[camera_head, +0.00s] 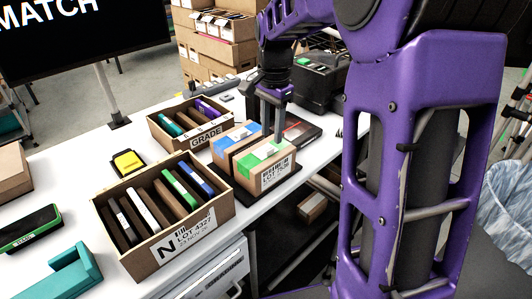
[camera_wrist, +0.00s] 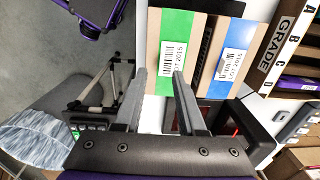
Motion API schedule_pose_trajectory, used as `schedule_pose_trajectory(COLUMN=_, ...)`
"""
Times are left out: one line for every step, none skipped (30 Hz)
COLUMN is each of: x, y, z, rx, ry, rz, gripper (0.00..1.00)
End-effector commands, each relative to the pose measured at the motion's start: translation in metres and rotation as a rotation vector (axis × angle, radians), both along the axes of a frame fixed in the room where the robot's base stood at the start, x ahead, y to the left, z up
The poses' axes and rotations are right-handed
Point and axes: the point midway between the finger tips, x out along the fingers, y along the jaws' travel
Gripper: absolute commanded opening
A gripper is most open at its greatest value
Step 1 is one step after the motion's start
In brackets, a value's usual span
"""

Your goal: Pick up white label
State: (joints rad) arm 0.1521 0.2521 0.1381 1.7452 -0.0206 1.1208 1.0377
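Two brown cartons stand side by side, one with a green strip (camera_head: 255,160) and one with a blue strip (camera_head: 229,137). In the wrist view, a white printed label (camera_wrist: 174,60) lies on the green strip and another white label (camera_wrist: 230,65) lies on the blue strip. A larger white barcode label (camera_head: 275,173) is on the front of the green-strip carton. My gripper (camera_head: 273,138) is above the cartons, pointing down. In the wrist view its fingers (camera_wrist: 159,75) are apart, on either side of the green strip's label, with nothing held. I cannot tell whether the tips touch the carton.
A box marked GRADE (camera_head: 206,138) stands just behind left of the cartons. A larger open box (camera_head: 180,245) of upright slabs stands at front left. A yellow device (camera_head: 127,163) and a black case (camera_head: 318,88) are also on the white table. The table edge is close on the right.

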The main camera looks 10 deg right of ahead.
Motion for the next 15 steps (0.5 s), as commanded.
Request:
schedule_pose_trajectory(x=0.0, y=0.0, z=-0.006, rx=0.0, ry=0.004, rz=0.0, gripper=0.39)
schedule_pose_trajectory(x=0.0, y=-0.001, z=-0.01, rx=0.0, ry=0.004, rz=0.0, gripper=0.39)
schedule_pose_trajectory(x=0.001, y=-0.001, z=-0.017, rx=-0.001, ry=0.003, rz=0.0, gripper=0.39)
schedule_pose_trajectory(x=0.002, y=-0.001, z=-0.022, rx=-0.001, ry=0.003, rz=0.0, gripper=0.39)
schedule_pose_trajectory(x=0.002, y=-0.001, z=-0.027, rx=0.0, ry=0.004, rz=0.0, gripper=0.39)
schedule_pose_trajectory(x=0.003, y=-0.002, z=-0.033, rx=0.0, ry=0.004, rz=0.0, gripper=0.39)
schedule_pose_trajectory(x=0.003, y=-0.001, z=-0.037, rx=0.0, ry=0.004, rz=0.0, gripper=0.39)
schedule_pose_trajectory(x=0.003, y=-0.001, z=-0.041, rx=0.0, ry=0.004, rz=0.0, gripper=0.39)
schedule_pose_trajectory(x=0.003, y=-0.001, z=-0.044, rx=0.0, ry=0.002, rz=0.001, gripper=0.39)
schedule_pose_trajectory(x=0.004, y=-0.001, z=-0.047, rx=0.0, ry=0.001, rz=0.0, gripper=0.39)
schedule_pose_trajectory(x=0.004, y=-0.001, z=-0.048, rx=-0.001, ry=0.001, rz=0.001, gripper=0.39)
schedule_pose_trajectory(x=0.004, y=-0.001, z=-0.05, rx=-0.001, ry=0.001, rz=0.001, gripper=0.39)
schedule_pose_trajectory(x=0.004, y=-0.001, z=-0.05, rx=-0.001, ry=0.001, rz=0.001, gripper=0.39)
schedule_pose_trajectory(x=0.004, y=-0.001, z=-0.05, rx=0.0, ry=0.0, rz=0.001, gripper=0.39)
schedule_pose_trajectory(x=0.004, y=-0.001, z=-0.05, rx=0.0, ry=0.0, rz=0.001, gripper=0.39)
